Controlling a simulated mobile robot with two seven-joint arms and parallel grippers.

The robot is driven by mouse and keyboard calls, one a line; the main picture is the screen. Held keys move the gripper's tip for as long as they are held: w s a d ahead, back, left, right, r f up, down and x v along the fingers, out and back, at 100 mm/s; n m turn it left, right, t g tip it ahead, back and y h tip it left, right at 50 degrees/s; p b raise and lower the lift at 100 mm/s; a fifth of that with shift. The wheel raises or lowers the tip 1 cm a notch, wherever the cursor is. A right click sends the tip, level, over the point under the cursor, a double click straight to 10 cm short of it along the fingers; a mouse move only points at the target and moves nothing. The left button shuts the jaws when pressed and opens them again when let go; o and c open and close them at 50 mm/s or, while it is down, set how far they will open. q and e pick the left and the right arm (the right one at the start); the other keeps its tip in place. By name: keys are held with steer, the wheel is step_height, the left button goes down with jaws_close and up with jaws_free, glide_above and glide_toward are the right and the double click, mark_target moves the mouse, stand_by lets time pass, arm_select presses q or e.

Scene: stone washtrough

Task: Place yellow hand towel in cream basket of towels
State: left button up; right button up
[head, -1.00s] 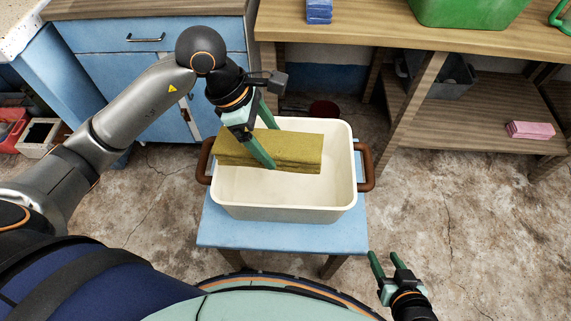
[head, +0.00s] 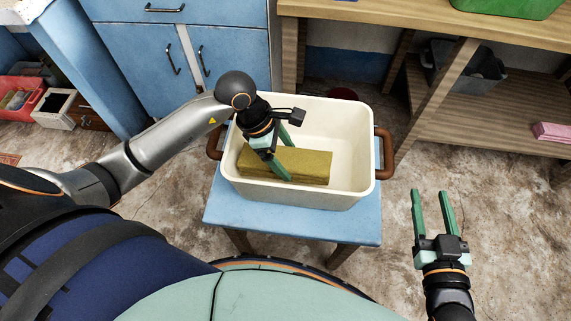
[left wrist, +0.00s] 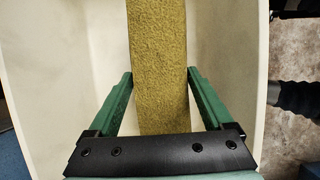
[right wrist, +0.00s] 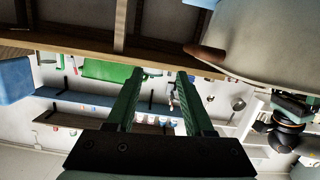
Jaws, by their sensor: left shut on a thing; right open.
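The yellow hand towel (head: 310,166) is a folded block inside the cream basket (head: 320,195), toward its front left. My left gripper (head: 280,166) reaches down into the basket and is shut on the towel. In the left wrist view the towel (left wrist: 158,60) lies between my left fingertips (left wrist: 160,72), with cream basket walls on either side. Whether the towel touches the basket floor is unclear. No other towels show in the basket. My right gripper (head: 429,193) is open and empty, to the right of the basket; its fingers also show in the right wrist view (right wrist: 158,78).
The basket stands on a small blue stool (head: 300,222) and has brown side handles (head: 384,153). Blue cabinets (head: 230,50) are behind it. A wooden table (head: 400,20) with a lower shelf stands at back right, bearing a green tub (head: 510,5). Floor at right is open.

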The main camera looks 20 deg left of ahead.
mark_target(286, 166)
arm_select(q)
step_height(286, 166, down, 4)
steer(key=shift+r+b, duration=0.25)
steer(key=shift+b, duration=0.15)
arm_select(e)
steer(key=r, duration=0.1)
steer(key=r+t, duration=0.1)
steer(key=r, duration=0.1)
steer(key=r+t+y, duration=0.1)
steer(key=r, duration=0.1)
steer(key=shift+w+a+r+n, duration=0.1)
steer(key=shift+w+r+n, duration=0.1)
steer(key=shift+w+n, duration=0.2)
arm_select(q)
steer(key=shift+f, duration=0.15)
arm_select(e)
steer(key=shift+r, duration=0.3)
arm_select(q)
steer(key=o, duration=1.3)
arm_select(e)
steer(key=shift+t, duration=0.3)
steer(key=shift+r, duration=0.1)
